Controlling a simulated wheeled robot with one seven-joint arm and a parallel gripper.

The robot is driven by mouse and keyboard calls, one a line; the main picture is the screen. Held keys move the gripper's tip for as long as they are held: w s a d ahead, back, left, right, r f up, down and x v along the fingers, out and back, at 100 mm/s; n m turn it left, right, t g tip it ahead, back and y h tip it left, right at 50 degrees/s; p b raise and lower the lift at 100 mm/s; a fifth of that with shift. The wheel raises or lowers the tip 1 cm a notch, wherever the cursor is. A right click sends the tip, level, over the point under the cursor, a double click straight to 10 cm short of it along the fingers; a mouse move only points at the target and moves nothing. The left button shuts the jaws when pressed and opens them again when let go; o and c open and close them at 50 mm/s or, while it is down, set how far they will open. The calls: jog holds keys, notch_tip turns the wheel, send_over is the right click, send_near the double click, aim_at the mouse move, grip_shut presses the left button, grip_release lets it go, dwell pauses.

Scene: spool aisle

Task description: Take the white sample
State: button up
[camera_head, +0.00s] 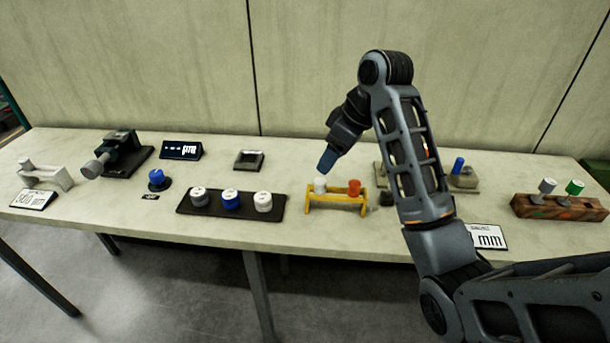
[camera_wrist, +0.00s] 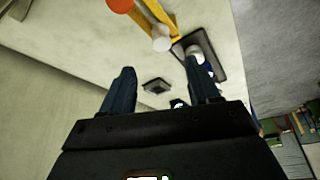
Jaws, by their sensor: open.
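A white sample (camera_head: 320,185) sits on the left of a yellow rack (camera_head: 337,199), beside an orange sample (camera_head: 354,187). In the wrist view the white sample (camera_wrist: 161,40) shows beyond my fingers, with the orange sample (camera_wrist: 120,5) at the top edge. My gripper (camera_head: 328,160) is just above the white sample in the head view, pointing down and left. In the wrist view my gripper (camera_wrist: 161,82) has its two fingers apart, with nothing held between them.
A dark tray (camera_head: 232,211) with white and blue spools stands left of the rack. A wooden block (camera_head: 556,209) with two pieces is at the far right. My arm hides part of the table right of the rack. A small dark box (camera_head: 248,160) stands behind.

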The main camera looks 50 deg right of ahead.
aim_at(321, 181)
jog(key=shift+b+x, duration=1.35)
jog(key=shift+x, duration=0.05)
jog(key=shift+a+f+b, duration=0.1)
jog(key=shift+f+b, duration=0.45)
jog(key=shift+f, duration=0.05)
jog(key=shift+x, duration=1.95)
jog(key=shift+s, duration=0.2)
jog(key=shift+c, duration=0.3)
jog(key=c, duration=1.1)
